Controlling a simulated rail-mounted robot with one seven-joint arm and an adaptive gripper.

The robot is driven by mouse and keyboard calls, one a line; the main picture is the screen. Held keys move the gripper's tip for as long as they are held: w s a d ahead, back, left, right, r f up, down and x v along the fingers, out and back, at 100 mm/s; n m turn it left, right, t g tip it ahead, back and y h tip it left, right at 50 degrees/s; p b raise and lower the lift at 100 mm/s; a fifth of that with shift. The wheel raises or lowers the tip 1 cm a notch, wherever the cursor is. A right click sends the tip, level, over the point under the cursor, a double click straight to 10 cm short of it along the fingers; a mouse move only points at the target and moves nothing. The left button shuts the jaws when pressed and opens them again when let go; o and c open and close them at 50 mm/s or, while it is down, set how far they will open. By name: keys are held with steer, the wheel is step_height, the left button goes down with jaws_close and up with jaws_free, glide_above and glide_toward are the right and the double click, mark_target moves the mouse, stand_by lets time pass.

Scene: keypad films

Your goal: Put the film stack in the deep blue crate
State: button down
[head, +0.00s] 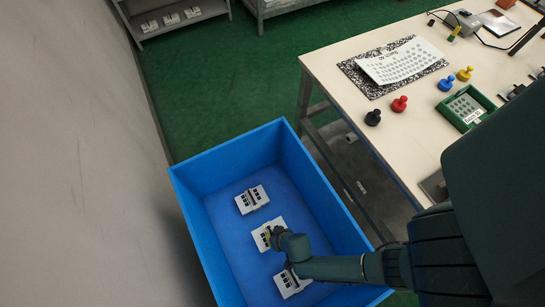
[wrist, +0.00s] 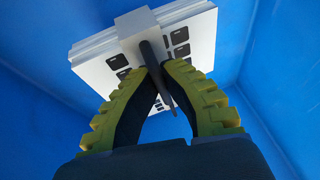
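The deep blue crate (head: 227,157) stands open beside the table. The film stack (head: 260,236), white with black key squares, is inside it, near the middle. In the wrist view the stack (wrist: 95,68) has a grey band and a thin dark fin standing out from it. My gripper (head: 267,236) reaches down into the crate; in the wrist view its green fingers (wrist: 158,72) close from both sides on the fin. I cannot tell whether the stack rests on the crate floor or hangs just above it.
Two similar white stacks lie in the crate, one farther (head: 252,199) and one nearer (head: 291,284). The table (head: 335,60) at right holds a dotted sheet (head: 402,61), several coloured knobs and a green tray (head: 467,107). A shelf (head: 150,36) with white stacks stands at the back.

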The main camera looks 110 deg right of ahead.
step_height(320, 180, down, 7)
steer(key=b, duration=0.3)
steer(key=shift+r, duration=0.4)
steer(key=c, duration=1.7)
jaws_free()
steer(key=shift+f, duration=0.2)
steer(key=o, duration=0.5)
steer(key=shift+c, duration=0.2)
steer(key=shift+r, duration=0.1)
steer(key=shift+r, duration=0.35)
steer(key=p+v, duration=0.6)
steer(key=v, duration=0.5)
steer(key=shift+a+r, duration=0.2)
steer(key=shift+r, duration=0.05)
steer(key=shift+s, duration=0.1)
